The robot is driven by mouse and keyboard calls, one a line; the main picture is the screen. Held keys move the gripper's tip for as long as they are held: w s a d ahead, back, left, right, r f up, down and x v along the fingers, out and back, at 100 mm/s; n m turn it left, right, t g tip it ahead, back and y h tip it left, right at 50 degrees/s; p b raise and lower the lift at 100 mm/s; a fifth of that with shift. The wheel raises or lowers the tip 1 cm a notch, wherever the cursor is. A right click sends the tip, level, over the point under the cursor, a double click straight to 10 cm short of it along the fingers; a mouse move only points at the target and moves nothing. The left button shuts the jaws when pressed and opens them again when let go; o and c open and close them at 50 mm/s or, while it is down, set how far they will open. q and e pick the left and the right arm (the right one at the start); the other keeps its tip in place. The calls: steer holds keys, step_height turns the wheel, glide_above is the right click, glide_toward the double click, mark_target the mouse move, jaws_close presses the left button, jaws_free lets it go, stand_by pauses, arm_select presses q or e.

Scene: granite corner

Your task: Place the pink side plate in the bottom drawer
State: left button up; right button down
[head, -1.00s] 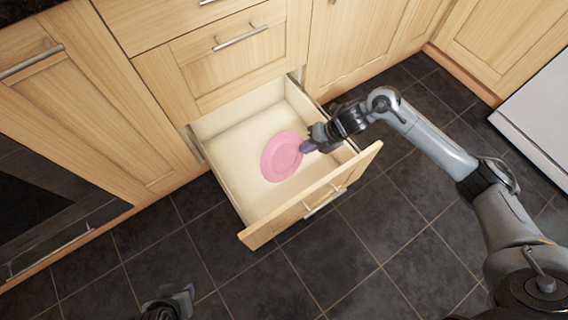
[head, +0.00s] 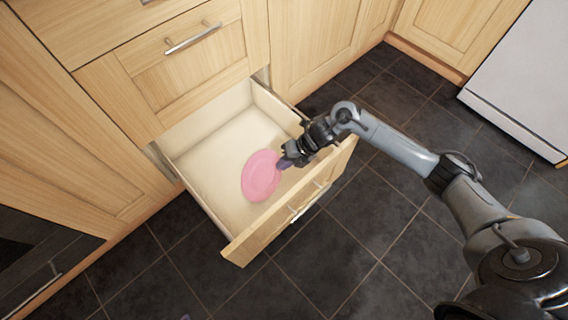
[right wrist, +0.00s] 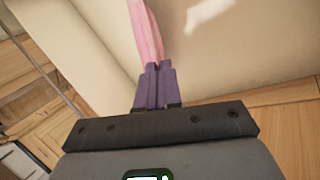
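The pink side plate (head: 261,176) is inside the open bottom drawer (head: 208,158), toward its front. In the right wrist view the plate (right wrist: 147,32) shows nearly edge-on, so it is tilted. My right gripper (head: 283,164) reaches over the drawer's right side. Its purple fingers (right wrist: 155,87) are closed together on the plate's edge. Whether the plate's lower edge touches the drawer floor I cannot tell. My left gripper is out of the head view, apart from a possible small purple speck at the bottom edge.
The drawer is otherwise empty, with free floor toward the back. Its front panel (head: 300,205) stands out over the dark tiled floor (head: 150,260). A closed drawer with a bar handle (head: 193,38) is above. A white appliance (head: 525,75) stands at the right.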

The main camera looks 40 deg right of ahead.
steer(key=shift+w, duration=0.1)
steer(key=c, duration=1.3)
jaws_free()
steer(key=shift+p+v, duration=2.95)
steer(key=shift+v, duration=3.15)
